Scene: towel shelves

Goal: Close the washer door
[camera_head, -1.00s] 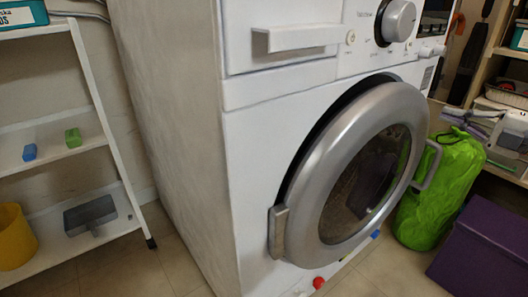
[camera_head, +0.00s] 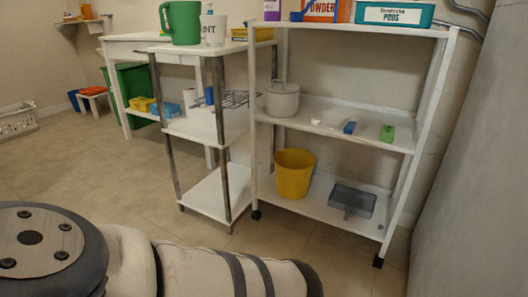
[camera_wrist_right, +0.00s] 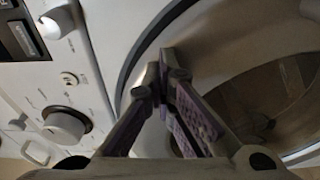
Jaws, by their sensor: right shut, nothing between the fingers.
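In the right wrist view the washer's white front (camera_wrist_right: 100,30) fills the left side, with its round door (camera_wrist_right: 235,40) at the right. The door has a broad pale rim around a dark glass. A dark curved line runs between the rim and the front; I cannot tell whether the door is fully closed. My right gripper (camera_wrist_right: 163,72) is shut and empty, its fingertips in front of the rim's edge. I cannot tell whether they touch it. The head view shows only the washer's grey side (camera_head: 468,160) at the right edge. My left gripper is out of view.
A white shelf (camera_head: 345,118) holds a yellow bucket (camera_head: 293,175), a grey tray (camera_head: 353,200), a green block (camera_head: 387,133) and several boxes. A white cart (camera_head: 205,195) stands beside it. My arm crosses the bottom. The floor at left is mostly clear.

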